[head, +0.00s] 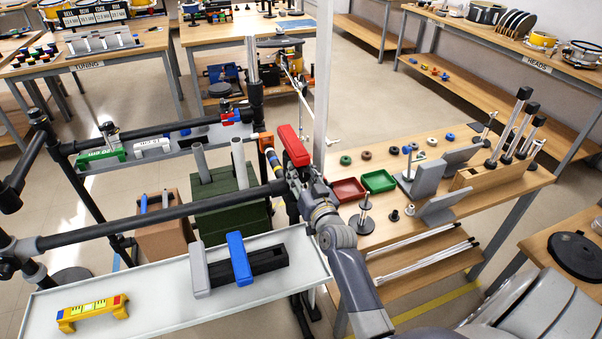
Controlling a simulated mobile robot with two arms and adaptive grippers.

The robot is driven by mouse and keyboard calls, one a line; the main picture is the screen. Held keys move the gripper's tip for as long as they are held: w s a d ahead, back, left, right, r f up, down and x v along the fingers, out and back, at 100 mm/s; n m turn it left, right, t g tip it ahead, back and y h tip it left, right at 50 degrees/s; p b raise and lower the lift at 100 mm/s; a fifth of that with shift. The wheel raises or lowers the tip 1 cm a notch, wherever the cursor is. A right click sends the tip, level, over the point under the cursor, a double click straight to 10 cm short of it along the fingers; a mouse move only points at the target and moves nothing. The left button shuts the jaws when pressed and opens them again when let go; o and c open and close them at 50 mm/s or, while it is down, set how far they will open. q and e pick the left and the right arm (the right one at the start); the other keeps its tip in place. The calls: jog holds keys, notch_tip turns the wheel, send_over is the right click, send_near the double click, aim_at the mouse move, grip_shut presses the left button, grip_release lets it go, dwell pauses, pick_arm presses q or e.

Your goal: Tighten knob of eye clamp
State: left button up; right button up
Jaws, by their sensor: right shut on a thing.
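My right arm comes in from the lower right, and its gripper (297,181) is at the right end of a black horizontal rack bar (180,207). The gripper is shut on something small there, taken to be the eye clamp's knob. The fingers and my wrist cover the clamp and knob, so their shape and how far the knob is turned cannot be seen. A red block-shaped part (294,146) stands out just above the gripper. My left gripper is not in view.
A white tray (150,284) below the bar holds a yellow level (92,312) and a black holder with grey and blue blocks (239,258). A wooden bench (400,235) on the right carries red (348,189) and green (379,181) trays. A pale upright post (322,80) stands close behind the gripper.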

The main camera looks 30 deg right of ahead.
jog(key=o, duration=1.1)
jog(key=v, duration=1.2)
